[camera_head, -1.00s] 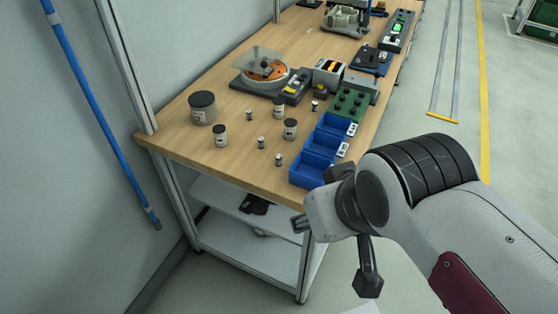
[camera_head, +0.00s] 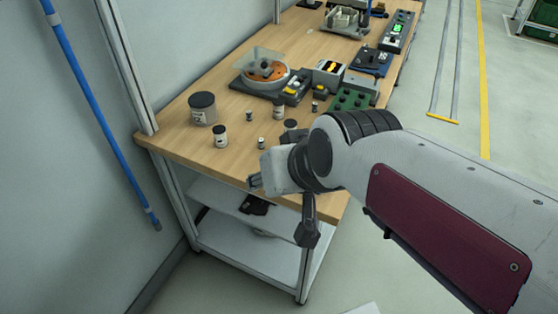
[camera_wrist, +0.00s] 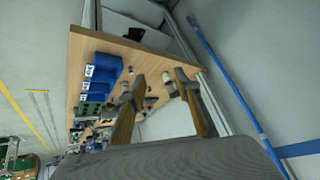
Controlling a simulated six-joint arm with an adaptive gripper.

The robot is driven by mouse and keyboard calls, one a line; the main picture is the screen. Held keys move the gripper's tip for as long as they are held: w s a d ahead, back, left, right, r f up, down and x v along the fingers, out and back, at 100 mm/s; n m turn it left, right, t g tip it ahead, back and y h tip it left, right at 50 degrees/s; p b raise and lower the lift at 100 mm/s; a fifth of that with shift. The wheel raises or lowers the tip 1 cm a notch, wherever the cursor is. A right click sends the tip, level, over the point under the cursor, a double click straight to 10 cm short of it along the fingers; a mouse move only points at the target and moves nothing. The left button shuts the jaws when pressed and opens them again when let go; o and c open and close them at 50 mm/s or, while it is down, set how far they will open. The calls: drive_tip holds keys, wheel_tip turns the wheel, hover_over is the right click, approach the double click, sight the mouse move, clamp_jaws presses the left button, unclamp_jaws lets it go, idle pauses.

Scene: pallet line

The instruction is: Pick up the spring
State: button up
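Several small cylinders with dark ends stand on the wooden table; one (camera_head: 262,143) is near the front and another (camera_head: 249,115) is behind it. They are too small for me to tell which one is the spring. My gripper (camera_head: 255,182) is at the table's front edge, in front of these parts. In the wrist view, my gripper (camera_wrist: 158,80) has its two fingers apart with nothing between the tips. A small cylinder (camera_wrist: 132,70) shows past the tips. My arm hides part of the table's right side.
Jars stand on the table (camera_head: 180,135): a large dark-lidded one (camera_head: 203,108), a smaller one (camera_head: 220,136) and others. Blue bins (camera_wrist: 103,69) show in the wrist view. An orange round feeder (camera_head: 266,72) stands behind. Frame posts rise at the left.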

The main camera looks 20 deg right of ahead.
drive_tip(key=w+a+f+m+t, duration=0.1)
drive_tip(key=w+f+m, duration=0.1)
drive_tip(key=w, duration=0.5)
drive_tip(key=w+a+f+m+t+h, duration=0.1)
drive_tip(key=w+a+f, duration=0.1)
drive_tip(key=w, duration=0.4)
drive_tip(key=w+a+f+m+t, duration=0.1)
drive_tip(key=w+f+m+t, duration=0.15)
drive_tip(key=w, duration=0.45)
drive_tip(key=w+d+f+m+h, duration=0.1)
drive_tip(key=d+f+h, duration=0.1)
drive_tip(key=f, duration=0.1)
drive_tip(key=w+d+f+m+h, duration=0.1)
drive_tip(key=d+f+h, duration=0.1)
drive_tip(key=f+h, duration=0.1)
drive_tip(key=w+d+f+m+h, duration=0.1)
drive_tip(key=f+h, duration=0.2)
drive_tip(key=f, duration=0.2)
drive_tip(key=shift+d+f, duration=0.2)
drive_tip(key=shift+d, duration=0.2)
drive_tip(key=s+d+f+h, duration=0.2)
drive_tip(key=h, duration=0.1)
drive_tip(key=shift+s+d+f, duration=0.1)
drive_tip(key=shift+s+d, duration=0.05)
drive_tip(key=shift+s+d+f+h, duration=0.15)
drive_tip(key=shift+s+d+h, duration=0.2)
drive_tip(key=shift+s+h, duration=0.35)
drive_tip(key=shift+w, duration=0.1)
drive_tip(key=shift+x, duration=1.25)
drive_tip(key=shift+f, duration=0.1)
